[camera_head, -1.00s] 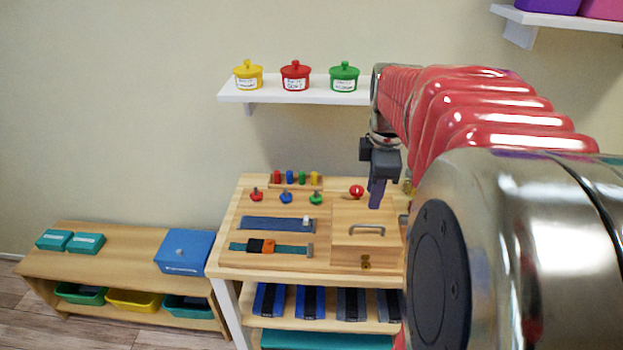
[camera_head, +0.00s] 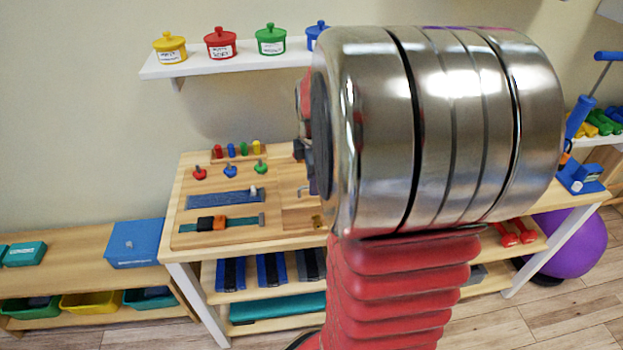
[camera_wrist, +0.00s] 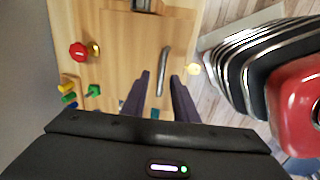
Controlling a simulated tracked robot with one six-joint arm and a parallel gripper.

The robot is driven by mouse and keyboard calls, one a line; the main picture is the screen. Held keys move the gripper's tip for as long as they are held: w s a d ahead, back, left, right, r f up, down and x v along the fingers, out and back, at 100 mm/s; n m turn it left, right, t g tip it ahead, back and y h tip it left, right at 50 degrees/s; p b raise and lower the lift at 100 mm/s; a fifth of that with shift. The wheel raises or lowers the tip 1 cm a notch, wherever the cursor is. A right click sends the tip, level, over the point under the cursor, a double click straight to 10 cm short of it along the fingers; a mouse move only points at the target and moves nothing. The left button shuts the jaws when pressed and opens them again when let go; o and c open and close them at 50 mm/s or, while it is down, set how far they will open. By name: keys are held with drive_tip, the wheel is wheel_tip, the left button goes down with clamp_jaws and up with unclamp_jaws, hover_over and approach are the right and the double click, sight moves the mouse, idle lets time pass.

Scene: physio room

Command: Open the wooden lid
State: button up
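The wooden lid (camera_wrist: 122,58) is pale wood with a grey bar handle (camera_wrist: 163,70). In the wrist view the two dark fingers of my gripper (camera_wrist: 160,95) are apart, one on each side of the handle in the picture. I cannot tell whether they reach down to its height, and nothing is visibly held. The lid looks flat and closed on its box. In the head view my arm hides most of the box and gripper; only the left part of the wooden box (camera_head: 291,216) shows.
A red knob (camera_wrist: 78,52) and coloured pegs stand beside the lid. The activity board (camera_head: 185,229) holds straps and knobs. Lidded pots (camera_head: 221,44) stand on a wall shelf above. A blue box (camera_head: 137,243) sits on the low left bench.

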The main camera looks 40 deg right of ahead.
drive_tip(key=shift+c, duration=0.4)
clamp_jaws()
drive_tip(key=shift+w+r, duration=0.1)
idle(0.8)
